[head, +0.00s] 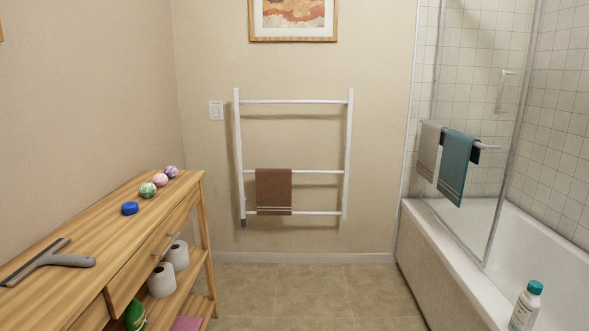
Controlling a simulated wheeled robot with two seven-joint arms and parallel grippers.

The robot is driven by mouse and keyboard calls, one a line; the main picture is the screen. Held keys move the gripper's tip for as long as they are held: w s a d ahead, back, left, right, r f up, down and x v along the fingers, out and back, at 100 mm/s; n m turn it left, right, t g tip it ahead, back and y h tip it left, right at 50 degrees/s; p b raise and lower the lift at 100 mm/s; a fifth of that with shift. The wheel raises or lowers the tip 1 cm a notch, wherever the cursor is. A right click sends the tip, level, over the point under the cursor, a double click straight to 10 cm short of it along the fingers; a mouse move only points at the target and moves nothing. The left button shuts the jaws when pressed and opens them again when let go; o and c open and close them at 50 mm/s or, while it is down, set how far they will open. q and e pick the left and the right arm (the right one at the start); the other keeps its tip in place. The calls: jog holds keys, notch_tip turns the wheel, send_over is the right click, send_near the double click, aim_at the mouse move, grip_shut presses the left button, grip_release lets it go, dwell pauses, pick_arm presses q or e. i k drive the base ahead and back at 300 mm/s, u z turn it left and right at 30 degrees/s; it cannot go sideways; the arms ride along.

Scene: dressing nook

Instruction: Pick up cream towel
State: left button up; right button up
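A pale grey-cream towel (427,153) hangs folded over a bar on the glass screen of the bathtub, at the right. A teal towel (454,168) hangs just to its right on the same bar (488,147). Neither of my grippers shows in the head view.
A brown towel (273,190) hangs on a white wall rack (295,101). A wooden console (105,223) along the left wall holds a squeegee (45,262), a blue round item (130,208) and several marbled balls. A white bottle (523,311) stands on the bathtub (437,242) rim. The tiled floor (312,290) between console and tub is clear.

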aim_at(433, 135)
jog(key=u, duration=0.05)
jog(key=i, duration=4.35)
jog(key=z, duration=0.25)
